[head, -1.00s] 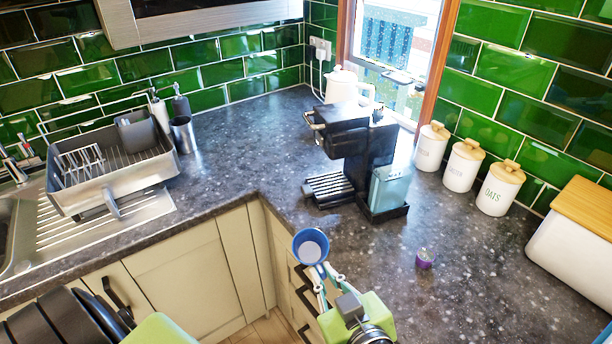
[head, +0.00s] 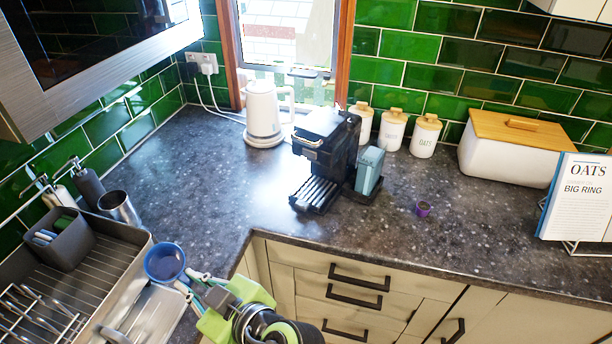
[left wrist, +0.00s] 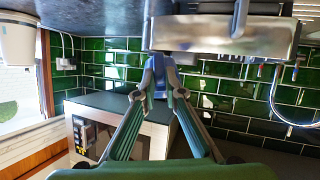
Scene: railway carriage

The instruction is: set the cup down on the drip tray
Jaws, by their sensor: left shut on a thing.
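A blue cup (head: 165,262) with a pale rim is held upright, or nearly so, by my left gripper (head: 190,282). The gripper is shut on the cup's near side. In the left wrist view, part of the blue cup (left wrist: 160,76) shows between the fingertips (left wrist: 161,92). The black coffee machine (head: 330,140) stands on the dark counter, to the right of and beyond the cup. Its drip tray (head: 315,195), with light ribs, is bare and faces the counter's front edge. The cup is well apart from the tray. My right gripper is out of view.
A dish rack (head: 85,250) lies close left of the cup, with a metal tumbler (head: 119,207) behind it. A white kettle (head: 264,115) stands behind the machine. The counter (head: 215,170) left of the machine is clear.

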